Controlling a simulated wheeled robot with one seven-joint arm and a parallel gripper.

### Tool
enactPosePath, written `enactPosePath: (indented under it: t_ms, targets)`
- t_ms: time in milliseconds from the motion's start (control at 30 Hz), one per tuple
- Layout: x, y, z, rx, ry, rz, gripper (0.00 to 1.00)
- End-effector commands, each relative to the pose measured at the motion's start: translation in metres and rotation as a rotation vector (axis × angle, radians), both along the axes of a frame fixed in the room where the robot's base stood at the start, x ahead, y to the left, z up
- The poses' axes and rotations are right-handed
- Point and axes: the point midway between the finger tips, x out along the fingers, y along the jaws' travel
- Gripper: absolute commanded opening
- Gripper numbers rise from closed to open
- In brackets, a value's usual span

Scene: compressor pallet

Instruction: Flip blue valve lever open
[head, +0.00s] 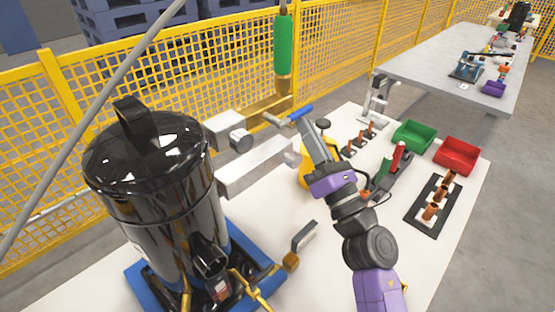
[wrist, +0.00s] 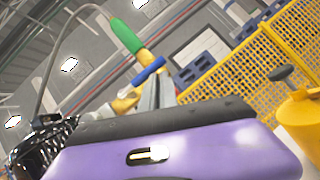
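The blue valve lever (head: 300,113) sticks out to the right from a brass valve on the brass pipe below the green cylinder (head: 283,45). In the wrist view the blue lever (wrist: 148,70) slants up to the right, just beyond my fingertips. My gripper (head: 306,128) points up at the lever from below. In the wrist view the fingers of my gripper (wrist: 158,88) lie close together, with nothing seen between them. The tips are at or very near the lever; I cannot tell whether they touch it.
A black tank (head: 150,190) stands on a blue base at the left. Grey box-like arms reach from it toward the pipe. A yellow container (head: 305,178) is beside my gripper. Green (head: 414,136) and red (head: 456,155) bins stand at the right. A yellow mesh fence runs behind.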

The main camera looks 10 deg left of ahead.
Motion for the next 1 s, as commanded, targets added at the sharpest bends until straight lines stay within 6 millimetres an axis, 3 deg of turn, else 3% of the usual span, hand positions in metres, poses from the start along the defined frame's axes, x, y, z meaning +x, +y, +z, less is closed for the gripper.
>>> enactPosePath:
  t_ms: [433,800,1000]
  targets:
    - [-0.002,-0.005,0.004,0.004,-0.007,-0.007,0.0]
    - [-0.042,-0.031,-0.029,0.001,-0.001,-0.005,0.0]
    - [-0.055,-0.038,-0.037,0.0,0.0,-0.002,0.0]
